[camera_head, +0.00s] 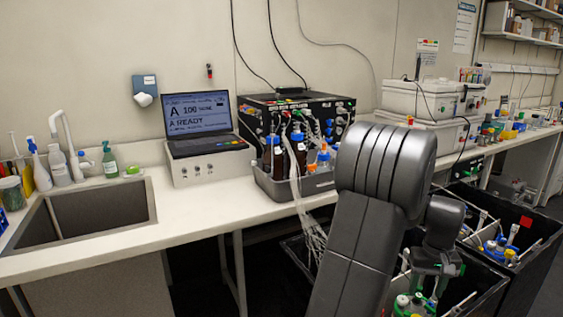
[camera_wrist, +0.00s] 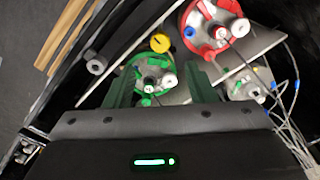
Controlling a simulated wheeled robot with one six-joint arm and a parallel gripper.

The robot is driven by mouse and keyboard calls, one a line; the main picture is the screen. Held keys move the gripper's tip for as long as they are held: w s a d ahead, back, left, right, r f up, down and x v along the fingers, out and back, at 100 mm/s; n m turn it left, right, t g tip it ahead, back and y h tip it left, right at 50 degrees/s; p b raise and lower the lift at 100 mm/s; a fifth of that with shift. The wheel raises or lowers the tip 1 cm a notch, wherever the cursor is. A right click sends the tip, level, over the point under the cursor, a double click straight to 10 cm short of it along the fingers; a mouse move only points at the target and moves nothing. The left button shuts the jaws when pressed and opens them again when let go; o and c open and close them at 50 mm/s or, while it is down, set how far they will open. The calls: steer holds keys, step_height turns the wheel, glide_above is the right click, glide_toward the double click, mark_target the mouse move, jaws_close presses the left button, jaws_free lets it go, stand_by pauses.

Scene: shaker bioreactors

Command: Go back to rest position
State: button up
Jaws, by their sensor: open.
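My gripper (camera_wrist: 160,74) is open, with its two green fingers pointing down into a black-walled shaker. In the wrist view a green-capped vessel (camera_wrist: 150,78) with white ports lies between the fingers; whether they touch it I cannot tell. A larger red-capped vessel (camera_wrist: 214,30) is just beyond the right finger. In the head view my gripper (camera_head: 437,270) hangs low at the right, over the near black shaker box (camera_head: 490,300); my dark arm hides part of the box.
A second black box (camera_head: 537,222) with blue-capped vessels stands at the right. Loose tubing (camera_wrist: 285,110) runs along the wrist view's right side. The white bench (camera_head: 185,215) holds a laptop (camera_head: 197,120), a black control unit (camera_head: 300,118) and a grey bottle tray (camera_head: 312,183). A sink (camera_head: 95,213) is at left.

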mark_target(418, 315)
step_height(418, 315, down, 11)
steer(key=shift+r, duration=0.2)
steer(key=shift+r+m, duration=0.2)
steer(key=shift+m, duration=1.1)
steer(key=m, duration=0.3)
steer(key=shift+m, duration=0.4)
steer(key=m, duration=1.4)
steer(key=shift+m+b, duration=0.3)
steer(key=shift+r, duration=0.2)
